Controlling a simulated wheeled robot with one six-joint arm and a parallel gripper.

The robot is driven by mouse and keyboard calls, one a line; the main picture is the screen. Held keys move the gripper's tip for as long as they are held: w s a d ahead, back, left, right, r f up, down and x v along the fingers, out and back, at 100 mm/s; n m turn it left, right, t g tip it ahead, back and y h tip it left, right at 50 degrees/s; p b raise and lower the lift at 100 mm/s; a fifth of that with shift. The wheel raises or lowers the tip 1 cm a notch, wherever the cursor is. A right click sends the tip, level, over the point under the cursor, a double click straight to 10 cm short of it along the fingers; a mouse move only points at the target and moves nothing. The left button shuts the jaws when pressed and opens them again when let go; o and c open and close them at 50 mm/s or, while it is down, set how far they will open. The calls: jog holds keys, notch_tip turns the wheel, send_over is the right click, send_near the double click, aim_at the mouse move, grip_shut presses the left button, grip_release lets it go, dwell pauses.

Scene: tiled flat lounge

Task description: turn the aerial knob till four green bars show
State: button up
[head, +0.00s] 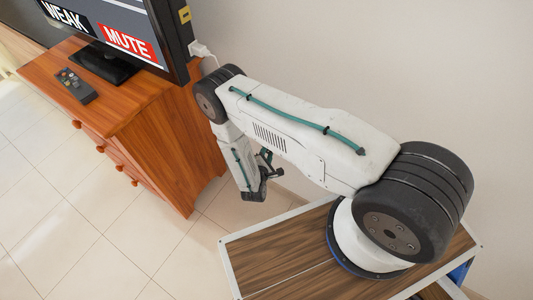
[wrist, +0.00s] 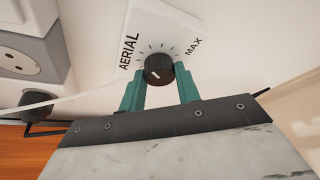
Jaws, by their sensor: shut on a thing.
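The aerial knob (wrist: 159,65) is black and round with a white pointer mark, on a white plate (wrist: 175,28) with tick marks and the words AERIAL and MAX. Its pointer is towards the lower left in the wrist view. My gripper (wrist: 160,73) has its two teal fingers on either side of the knob, shut on it. In the head view the TV screen (head: 100,22) reads WEAK and MUTE; its upper part is cut off, and no signal bars are in view. The knob does not show in the head view.
A wooden cabinet (head: 150,125) carries the TV and a remote (head: 76,85). A white plug (head: 203,50) is in the wall behind the TV. In the wrist view a socket (wrist: 20,62) and a white cable (wrist: 60,102) are left of the plate. Tiled floor lies open at left.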

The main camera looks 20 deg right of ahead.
jog(key=shift+s+m+t, duration=0.1)
jog(key=shift+m+t, duration=0.2)
jog(key=shift+m, duration=0.3)
jog(key=o, duration=1)
jog(key=shift+c, duration=0.2)
jog(key=v, duration=0.7)
jog(key=shift+s+a, duration=0.2)
jog(key=shift+s, duration=0.15)
